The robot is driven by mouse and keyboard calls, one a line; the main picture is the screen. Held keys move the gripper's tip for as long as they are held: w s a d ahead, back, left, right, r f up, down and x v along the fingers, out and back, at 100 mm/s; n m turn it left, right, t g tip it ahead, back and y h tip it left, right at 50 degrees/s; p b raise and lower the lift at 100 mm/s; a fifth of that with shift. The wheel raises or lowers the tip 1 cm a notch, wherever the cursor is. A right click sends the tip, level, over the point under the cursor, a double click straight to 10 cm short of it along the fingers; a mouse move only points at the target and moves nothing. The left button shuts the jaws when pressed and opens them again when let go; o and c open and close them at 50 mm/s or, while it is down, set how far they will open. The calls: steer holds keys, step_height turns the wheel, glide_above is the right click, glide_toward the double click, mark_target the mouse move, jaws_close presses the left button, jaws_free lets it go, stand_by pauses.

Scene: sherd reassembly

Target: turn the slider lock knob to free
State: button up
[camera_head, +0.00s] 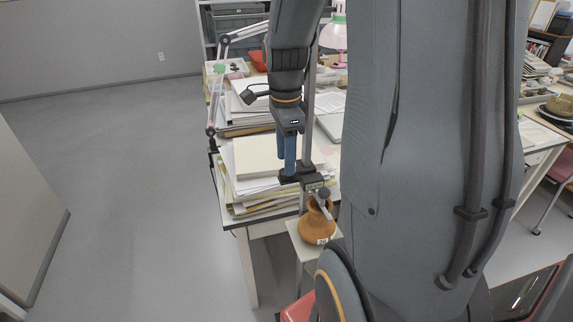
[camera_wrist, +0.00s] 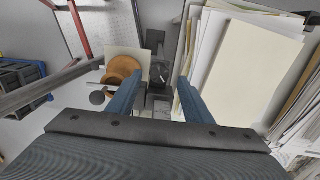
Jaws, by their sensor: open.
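A dark slider block (camera_head: 313,183) sits on an upright metal post (camera_head: 308,130) at the table's front edge. In the wrist view a dark round part with a small white mark, which looks like the lock knob (camera_wrist: 160,77), lies between and beyond my fingertips. My gripper (camera_head: 288,175) points down at the block's left side, its two blue fingers apart. In the wrist view my gripper (camera_wrist: 161,80) is open, with one finger on each side of the knob. I cannot tell whether either finger touches it. The knob's setting is too small to read.
An orange clay pot (camera_head: 317,226) with a label stands on a small pale platform (camera_head: 297,240) below the block. Stacked papers and folders (camera_head: 262,160) lie close behind. A grey ball-ended handle (camera_wrist: 97,97) juts out near the left finger. The floor at left is clear.

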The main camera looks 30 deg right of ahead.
steer(key=shift+f, duration=1.7)
steer(key=c, duration=1.1)
steer(key=shift+o, duration=0.2)
steer(key=shift+s+p, duration=0.1)
steer(key=shift+p, duration=0.25)
steer(key=n+p, duration=0.2)
steer(key=n, duration=0.2)
steer(key=shift+r+n, duration=0.1)
steer(key=shift+n, duration=0.2)
steer(key=n+p, duration=0.2)
steer(key=n, duration=0.3)
steer(key=shift+n, duration=0.3)
